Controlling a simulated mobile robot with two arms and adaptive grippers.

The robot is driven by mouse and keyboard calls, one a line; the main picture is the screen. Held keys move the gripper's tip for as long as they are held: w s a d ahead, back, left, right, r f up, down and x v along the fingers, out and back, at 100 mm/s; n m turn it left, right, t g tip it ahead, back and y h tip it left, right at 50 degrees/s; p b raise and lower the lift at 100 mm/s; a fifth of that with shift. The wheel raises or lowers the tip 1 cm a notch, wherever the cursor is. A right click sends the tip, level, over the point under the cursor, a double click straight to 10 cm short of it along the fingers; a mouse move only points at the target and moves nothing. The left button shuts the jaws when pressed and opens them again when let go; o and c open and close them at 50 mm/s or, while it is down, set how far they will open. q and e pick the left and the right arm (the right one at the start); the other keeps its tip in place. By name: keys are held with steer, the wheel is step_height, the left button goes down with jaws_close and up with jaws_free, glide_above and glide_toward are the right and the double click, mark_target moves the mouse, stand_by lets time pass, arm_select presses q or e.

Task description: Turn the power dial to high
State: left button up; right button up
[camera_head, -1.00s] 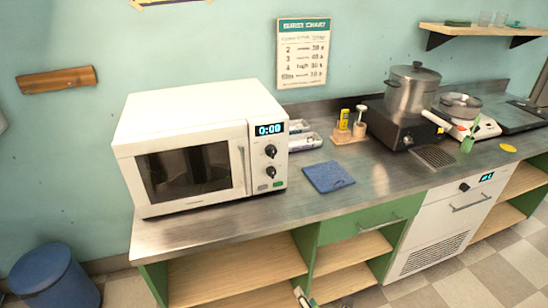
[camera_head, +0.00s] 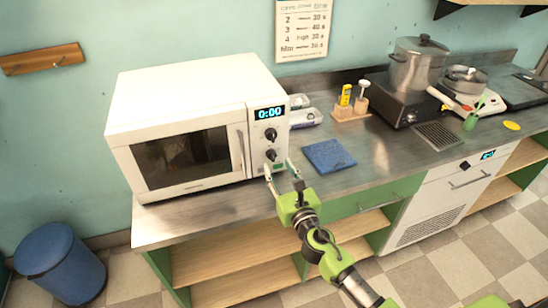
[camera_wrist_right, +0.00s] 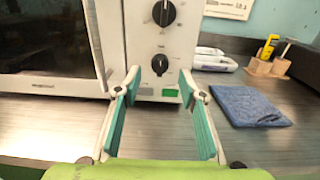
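The white microwave (camera_head: 190,85) stands on the steel counter, its display reading 0:00. Its panel has two black dials, an upper dial (camera_head: 270,134) and a lower dial (camera_head: 270,155). In the right wrist view the upper dial (camera_wrist_right: 164,13) is cut near the top edge and the lower dial (camera_wrist_right: 160,64) shows whole. I cannot tell which is the power dial. My right gripper (camera_head: 277,170) is open and empty in front of the panel, just below the lower dial. In the wrist view its two fingers (camera_wrist_right: 160,90) are spread below and either side of that dial, apart from it. My left gripper is out of view.
A blue cloth (camera_head: 328,156) lies right of the microwave. Behind it are packets (camera_head: 303,117) and a wooden holder (camera_head: 351,111). Pots stand farther right. The counter before the cloth is clear. A blue bin (camera_head: 62,265) stands on the floor at left.

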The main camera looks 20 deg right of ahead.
mark_target(274, 158)
steer(key=w, duration=0.5)
steer(key=shift+a, duration=0.1)
steer(key=shift+s, duration=0.1)
jaws_close()
